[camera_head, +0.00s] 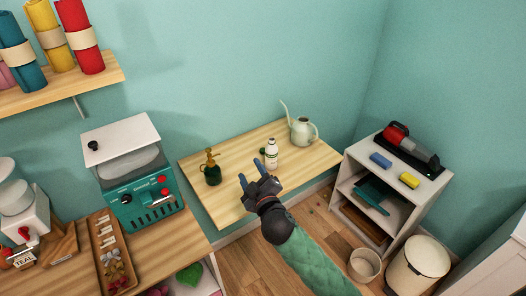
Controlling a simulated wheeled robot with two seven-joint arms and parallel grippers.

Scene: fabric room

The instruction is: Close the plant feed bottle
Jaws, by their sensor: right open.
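A small white bottle (272,156) with a label stands upright on the wall-side wooden table (225,201). It looks like the plant feed bottle. Its top looks white and narrow, too small to make out clearly. A small dark green thing (262,151) shows just left of the bottle; I cannot tell if it is a cap. My right gripper (250,172) is open and empty, in front of the bottle and to its left, over the table's front part. Its fingers point toward the back left. My left gripper is out of view.
A dark green spray bottle (211,171) stands left of the gripper. A pale watering can (303,131) stands behind the bottle to the right. A white shelf unit (345,190) is at the right. A teal machine (145,205) stands on the left counter.

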